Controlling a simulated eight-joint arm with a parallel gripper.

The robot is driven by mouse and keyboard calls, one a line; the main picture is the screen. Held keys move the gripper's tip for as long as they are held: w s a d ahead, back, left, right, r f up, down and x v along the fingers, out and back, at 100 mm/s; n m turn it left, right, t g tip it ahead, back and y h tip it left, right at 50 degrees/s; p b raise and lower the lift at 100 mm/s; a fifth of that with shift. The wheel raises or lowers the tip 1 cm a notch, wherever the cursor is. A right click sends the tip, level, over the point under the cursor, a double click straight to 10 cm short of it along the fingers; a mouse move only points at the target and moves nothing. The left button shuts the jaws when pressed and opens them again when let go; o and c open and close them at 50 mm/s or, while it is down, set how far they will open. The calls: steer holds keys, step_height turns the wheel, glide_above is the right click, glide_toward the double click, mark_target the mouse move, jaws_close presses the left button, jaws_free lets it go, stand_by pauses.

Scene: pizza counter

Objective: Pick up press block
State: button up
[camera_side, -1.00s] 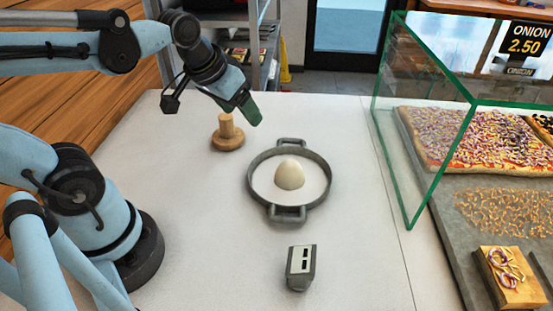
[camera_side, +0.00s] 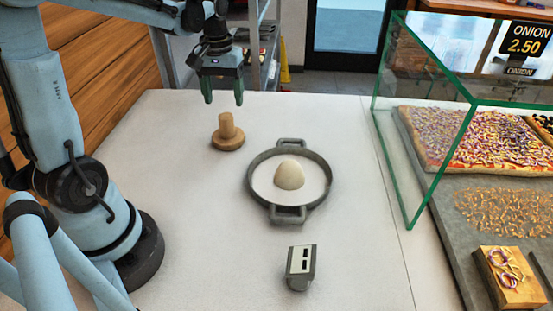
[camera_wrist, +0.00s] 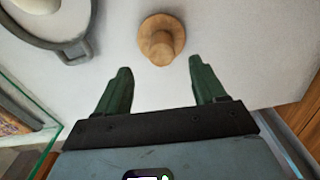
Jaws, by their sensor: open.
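The press block (camera_side: 227,134) is a wooden piece with a round base and an upright peg handle. It stands upright on the white counter, left of the pan. My gripper (camera_side: 224,98) points down above and slightly behind it, with two green fingers apart and nothing between them. In the wrist view the press block (camera_wrist: 160,40) lies beyond the fingertips of my gripper (camera_wrist: 158,68), roughly centred between them. Clear counter shows between the fingers.
A ring-shaped metal pan (camera_side: 325,190) with two handles holds a pale dough mound (camera_side: 289,175). A small grey device (camera_side: 300,268) stands in front. A green-edged glass case (camera_side: 425,130) with pizzas is at right. The white counter (camera_side: 190,220) is clear around the press block.

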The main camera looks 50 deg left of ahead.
mark_target(226, 116)
steer(key=shift+a+f, duration=0.15)
steer(key=shift+f, duration=4.25)
steer(key=c, duration=1.1)
steer(key=shift+c, duration=0.2)
steer(key=shift+r, duration=0.2)
steer(key=shift+r, duration=0.65)
step_height(226, 116, up, 2)
steer(key=shift+r, duration=0.25)
steer(key=d+r, duration=0.2)
steer(key=d, duration=0.2)
steer(key=s+d+r, duration=0.1)
steer(key=d+r, duration=0.1)
steer(key=d, duration=0.1)
steer(key=d+r, duration=0.3)
steer(key=d, duration=0.1)
steer(key=shift+s+d, duration=0.15)
steer(key=shift+d, duration=0.15)
